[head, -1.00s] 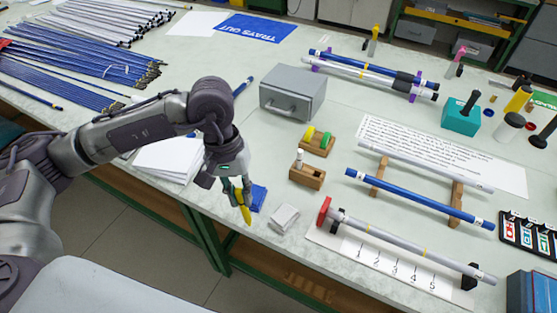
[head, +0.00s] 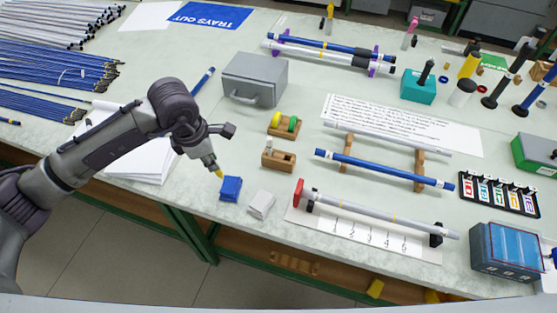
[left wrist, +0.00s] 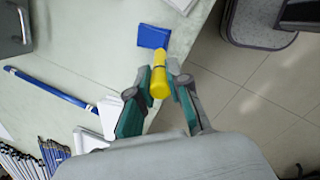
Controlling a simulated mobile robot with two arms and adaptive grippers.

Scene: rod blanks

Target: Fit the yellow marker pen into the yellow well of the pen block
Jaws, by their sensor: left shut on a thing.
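The yellow marker pen (left wrist: 159,78) is held between the teal-padded fingers of my left gripper (left wrist: 158,70) in the left wrist view. In the head view, my left gripper (head: 214,167) hangs over the table near its front edge, and the yellow tip of the pen (head: 219,174) shows just above and left of a blue pad. Most of the pen is hidden there by the gripper. A black block (head: 500,193) with a row of colour-marked places lies at the right; it looks like the pen block, but I cannot make out its yellow well clearly. My right gripper is not in view.
The blue pad (head: 230,188) and a white block (head: 261,204) lie close to the gripper. Wooden holders (head: 278,160), a blue rod on stands (head: 380,169) and a grey rod fixture (head: 385,215) lie between it and the black block. A blue-topped box (head: 507,248) stands front right.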

